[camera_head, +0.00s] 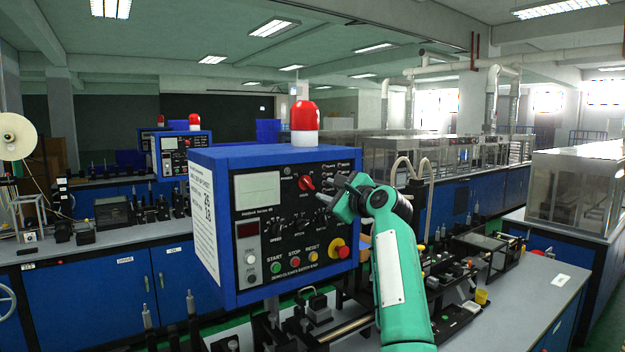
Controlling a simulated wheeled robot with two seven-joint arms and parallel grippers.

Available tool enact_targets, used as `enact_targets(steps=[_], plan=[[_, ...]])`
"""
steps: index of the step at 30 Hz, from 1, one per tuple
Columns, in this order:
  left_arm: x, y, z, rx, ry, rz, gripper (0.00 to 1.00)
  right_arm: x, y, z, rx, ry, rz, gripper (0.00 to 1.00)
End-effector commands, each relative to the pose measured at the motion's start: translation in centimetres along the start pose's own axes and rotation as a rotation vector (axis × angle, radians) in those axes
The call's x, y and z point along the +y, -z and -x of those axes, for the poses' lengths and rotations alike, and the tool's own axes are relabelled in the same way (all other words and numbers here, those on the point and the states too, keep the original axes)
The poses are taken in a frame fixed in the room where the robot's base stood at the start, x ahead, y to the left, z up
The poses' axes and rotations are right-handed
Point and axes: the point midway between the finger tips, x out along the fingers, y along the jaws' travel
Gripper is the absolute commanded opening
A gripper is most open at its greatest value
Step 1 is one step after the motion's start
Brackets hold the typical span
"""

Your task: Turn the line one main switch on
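A blue control box (205,215) with a black front panel stands at the middle of the view. A red rotary switch (306,183) sits at the panel's upper middle; its small label is too small to read, so I cannot confirm that it is the main switch.
A red and white beacon (304,122) tops the box. Below the switch are black knobs, START, STOP and RESET buttons, and a red emergency button (341,248) on yellow. A grey workbench (535,290) with machine parts lies below and right.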

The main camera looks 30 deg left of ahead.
Motion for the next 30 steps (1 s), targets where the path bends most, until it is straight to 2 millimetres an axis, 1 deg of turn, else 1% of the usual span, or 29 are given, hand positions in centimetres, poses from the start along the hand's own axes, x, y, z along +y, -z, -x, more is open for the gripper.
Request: enact_targets(steps=[1,3,6,9,12,15,23,24,26,27,29,30], plan=[[-0.3,-0.5,-1.4,-0.002,-0.003,-0.003,0.32,-0.1,0.1,1.1,0.000,0.001,0.000,0.36],[-0.3,-0.5,-2.9,-0.004,-0.003,-0.002,0.32,0.0,0.2,1.7,0.000,0.001,0.000,0.36],[-0.2,-0.5,-4.7,-0.003,-0.001,-0.002,0.32,0.0,0.3,2.5,0.001,0.001,0.000,0.36],[-0.2,-0.4,-6.1,-0.004,-0.001,-0.003,0.32,0.0,0.4,3.0,0.001,0.001,0.000,0.36],[-0.1,-0.2,-7.0,-0.003,0.000,-0.003,0.32,-0.1,0.4,3.4,0.001,0.001,-0.001,0.36],[0.0,-0.2,-7.5,-0.003,0.000,-0.001,0.32,-0.1,0.5,3.5,0.002,0.001,-0.001,0.36],[0.0,-0.1,-7.6,-0.003,0.000,-0.001,0.32,-0.1,0.6,3.4,0.003,0.001,0.000,0.36],[0.0,-0.1,-7.6,-0.003,0.000,-0.001,0.30,-0.1,0.6,3.4,0.003,0.001,0.000,0.36],[0.0,-0.1,-7.6,-0.003,0.000,-0.001,0.19,-0.1,0.6,3.4,0.003,0.001,0.000,0.36],[0.0,-0.1,-7.6,-0.003,0.000,-0.001,0.11,-0.1,0.6,3.4,0.003,0.001,0.000,0.36],[0.0,-0.1,-7.6,-0.003,0.000,-0.001,0.00,-0.1,0.6,3.4,0.003,0.001,0.000,0.36],[0.0,-0.1,-7.6,-0.003,0.000,-0.001,0.00,-0.1,0.6,3.4,0.003,0.001,0.000,0.36]])
